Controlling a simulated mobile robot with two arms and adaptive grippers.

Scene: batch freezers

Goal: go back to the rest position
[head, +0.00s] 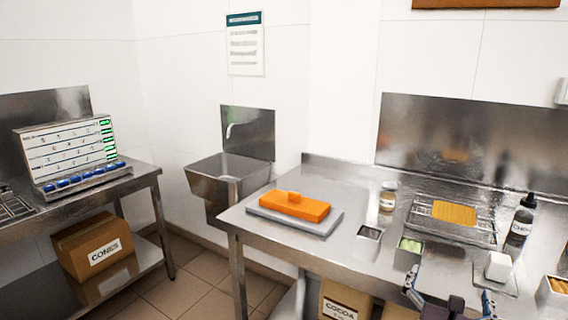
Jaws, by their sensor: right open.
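My right gripper (450,287) comes in at the bottom edge, right of the middle, over the front of the steel work table (340,245). Its two fingers are spread apart with nothing seen between them. A white block (498,267) is just behind its right finger; whether they touch cannot be told. My left gripper is out of view.
Near the gripper stand a small tub with green contents (409,252), a black-capped bottle (521,222) and a wire rack with an orange sheet (453,213). An orange block (294,206) lies on a grey slab. A sink (228,180) stands left, tiled floor before it.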

